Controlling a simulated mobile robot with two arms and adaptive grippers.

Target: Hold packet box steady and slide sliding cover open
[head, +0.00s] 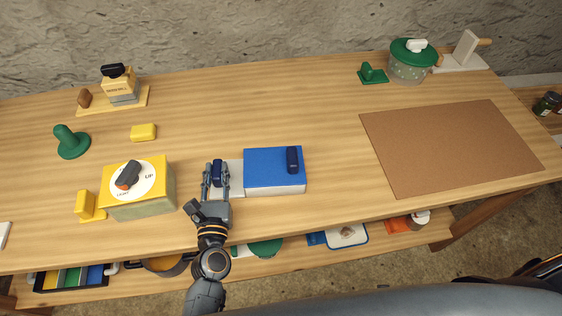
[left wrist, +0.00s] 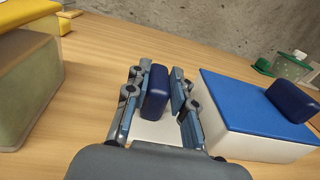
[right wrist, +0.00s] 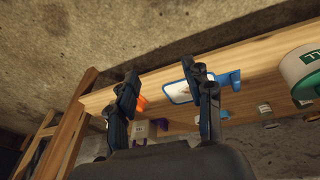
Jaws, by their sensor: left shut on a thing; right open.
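The packet box is a low white box with a flat blue sliding cover (head: 262,165) on top, near the table's front edge; the cover also shows in the left wrist view (left wrist: 245,103). An upright navy grip (head: 292,160) stands on the cover's right part. A second navy grip (head: 217,172) stands on the low white part (head: 236,178) at the box's left. My left gripper (left wrist: 156,92) is shut on this second navy grip, one finger on each side. The cover lies over the box, so its inside is hidden. My right gripper (right wrist: 165,85) is open and empty, away from the box.
A yellow-topped box with a dial (head: 140,190) stands left of my left gripper. A brown mat (head: 450,145) lies at the right. A jar with a green lid (head: 410,65) stands at the back. A lower shelf (head: 385,238) holds several items. The table between box and mat is clear.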

